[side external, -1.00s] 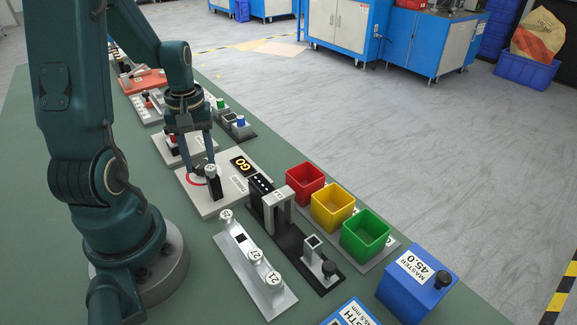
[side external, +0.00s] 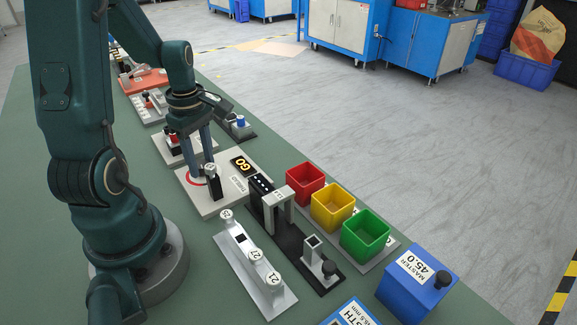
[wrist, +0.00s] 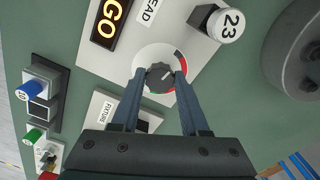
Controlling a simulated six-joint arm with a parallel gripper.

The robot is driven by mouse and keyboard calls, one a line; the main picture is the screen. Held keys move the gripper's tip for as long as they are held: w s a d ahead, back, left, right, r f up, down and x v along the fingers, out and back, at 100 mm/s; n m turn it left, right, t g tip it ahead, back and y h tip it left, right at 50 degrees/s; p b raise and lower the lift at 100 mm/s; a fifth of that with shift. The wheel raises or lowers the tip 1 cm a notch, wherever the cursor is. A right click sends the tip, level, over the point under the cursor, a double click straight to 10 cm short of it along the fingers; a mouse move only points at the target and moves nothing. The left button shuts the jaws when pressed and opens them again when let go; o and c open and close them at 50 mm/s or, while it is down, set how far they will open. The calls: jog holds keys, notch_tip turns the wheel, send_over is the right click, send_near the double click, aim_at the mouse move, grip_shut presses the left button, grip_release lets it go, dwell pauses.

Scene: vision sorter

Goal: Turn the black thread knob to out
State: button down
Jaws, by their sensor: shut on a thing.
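The black thread knob (wrist: 160,77) sits on a round white dial with a red arc at its right and a little green near its lower edge, in the wrist view. A light line on the knob points to the upper right. My gripper (side external: 203,172) is shut on the knob, one finger at each side. The dial is on a pale panel (wrist: 185,48) with a lit GO sign (wrist: 112,20). In the side view the fingers and a standing part hide the knob.
A part marked 23 (wrist: 228,24) stands on the panel close to the knob. A silver rack (side external: 240,250) with several numbered parts, a black gauge fixture (side external: 285,240) and red, yellow and green bins (side external: 333,207) lie toward the front right.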

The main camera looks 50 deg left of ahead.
aim_at(203, 164)
jog(key=shift+n, duration=0.6)
jog(key=shift+c, duration=2)
grip_release()
jog(key=shift+r, duration=0.1)
jog(key=shift+r, duration=2.5)
jog(key=shift+w, duration=0.1)
